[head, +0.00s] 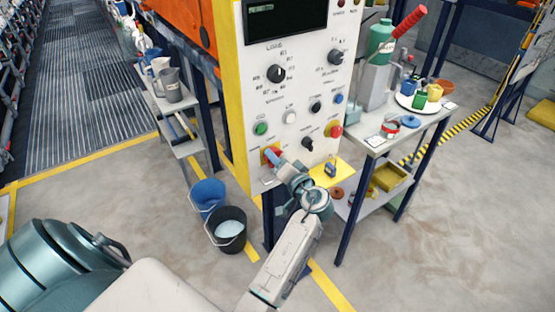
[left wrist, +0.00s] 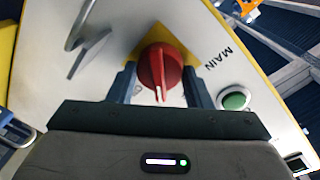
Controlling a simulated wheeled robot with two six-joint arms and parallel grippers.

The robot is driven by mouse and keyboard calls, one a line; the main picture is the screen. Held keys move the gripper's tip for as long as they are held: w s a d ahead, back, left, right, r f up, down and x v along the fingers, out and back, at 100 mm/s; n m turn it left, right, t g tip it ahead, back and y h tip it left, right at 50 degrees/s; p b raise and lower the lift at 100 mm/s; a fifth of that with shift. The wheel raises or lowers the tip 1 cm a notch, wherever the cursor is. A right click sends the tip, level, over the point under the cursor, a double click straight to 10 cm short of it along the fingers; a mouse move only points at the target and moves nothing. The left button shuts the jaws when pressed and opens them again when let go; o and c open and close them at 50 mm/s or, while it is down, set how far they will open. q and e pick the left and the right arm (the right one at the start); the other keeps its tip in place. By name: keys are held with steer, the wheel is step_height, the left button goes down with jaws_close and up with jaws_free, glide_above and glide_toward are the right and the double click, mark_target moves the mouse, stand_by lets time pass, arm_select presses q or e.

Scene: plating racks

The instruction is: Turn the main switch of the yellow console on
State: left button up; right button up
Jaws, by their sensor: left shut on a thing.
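The yellow console (head: 233,100) has a white front panel with knobs and buttons. Its main switch is a red rotary knob on a yellow plate (head: 265,158) at the panel's lower left. In the left wrist view the red main switch (left wrist: 160,68) is large, with a white pointer line toward the bottom of the picture and "MAIN" lettered to its right. My left gripper (head: 273,157) is at the switch, with one finger on each side of the knob, shut on it. In the head view the gripper partly hides the knob. My right gripper is not in view.
A green button (head: 260,128) is just above the switch; a red mushroom button (head: 335,131) is to the right. A blue bucket (head: 208,196) and a black bucket (head: 228,228) stand on the floor at left. A loaded side table (head: 376,148) stands at right.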

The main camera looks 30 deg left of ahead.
arm_select(q)
steer(key=shift+w+m+g+p, duration=0.15)
steer(key=shift+m+g+p, duration=0.25)
steer(key=shift+m+p, duration=3.05)
steer(key=shift+m+b, duration=1.05)
steer(key=shift+b, duration=0.05)
steer(key=o, duration=1)
